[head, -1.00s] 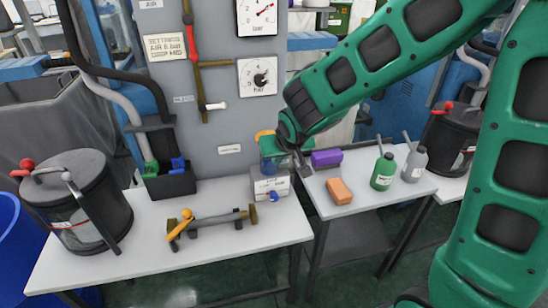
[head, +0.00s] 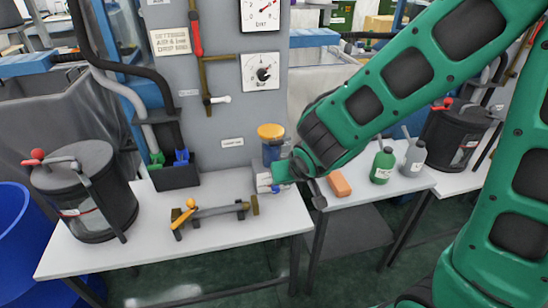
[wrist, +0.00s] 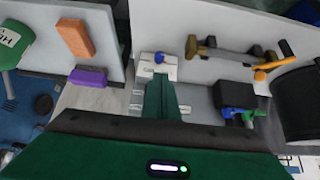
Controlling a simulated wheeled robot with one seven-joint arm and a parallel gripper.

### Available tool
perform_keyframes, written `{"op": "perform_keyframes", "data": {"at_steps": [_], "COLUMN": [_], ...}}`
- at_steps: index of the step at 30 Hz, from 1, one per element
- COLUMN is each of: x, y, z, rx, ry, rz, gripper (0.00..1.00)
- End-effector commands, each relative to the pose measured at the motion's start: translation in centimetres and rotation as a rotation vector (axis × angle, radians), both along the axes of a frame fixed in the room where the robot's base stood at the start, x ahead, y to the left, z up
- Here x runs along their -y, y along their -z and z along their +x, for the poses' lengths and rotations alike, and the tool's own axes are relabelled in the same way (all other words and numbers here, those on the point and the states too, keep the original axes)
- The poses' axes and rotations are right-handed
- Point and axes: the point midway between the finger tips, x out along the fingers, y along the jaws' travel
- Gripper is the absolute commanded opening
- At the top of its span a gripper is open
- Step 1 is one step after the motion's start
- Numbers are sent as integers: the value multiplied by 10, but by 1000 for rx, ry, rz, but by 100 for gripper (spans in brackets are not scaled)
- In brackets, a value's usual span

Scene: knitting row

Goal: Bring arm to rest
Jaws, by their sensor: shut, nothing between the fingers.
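My green arm reaches in from the right in the head view. The same box is partly hidden behind my wrist in the head view (head: 264,182). I cannot tell whether the gripper touches the box.
The left table (head: 140,262) holds a black canister (head: 88,190) and a pipe fitting with a yellow lever (head: 210,213). The right table holds an orange block (head: 339,183), a green bottle (head: 382,166) and a grey bottle (head: 414,160). A grey panel with gauges (head: 261,72) stands behind.

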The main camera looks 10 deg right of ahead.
Motion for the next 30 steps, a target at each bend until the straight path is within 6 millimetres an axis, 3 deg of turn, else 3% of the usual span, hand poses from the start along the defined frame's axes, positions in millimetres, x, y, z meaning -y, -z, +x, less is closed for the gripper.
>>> {"op": "perform_keyframes", "data": {"at_steps": [5,8,11,15,18,21,27,30], "x": [7,38,90,168,212,240,258,254], "y": [-2,-9,-20,-39,-53,-65,-82,-87], "z": [-2,-5,-19,-64,-109,-158,-233,-252], "rx": [-8,-39,-101,-234,-340,-441,-583,-617], "ry": [15,70,164,317,418,493,567,577], "rz": [-8,-32,-63,-79,-53,-1,119,156], "gripper": [0,0,0,0,0,0,0,0]}}
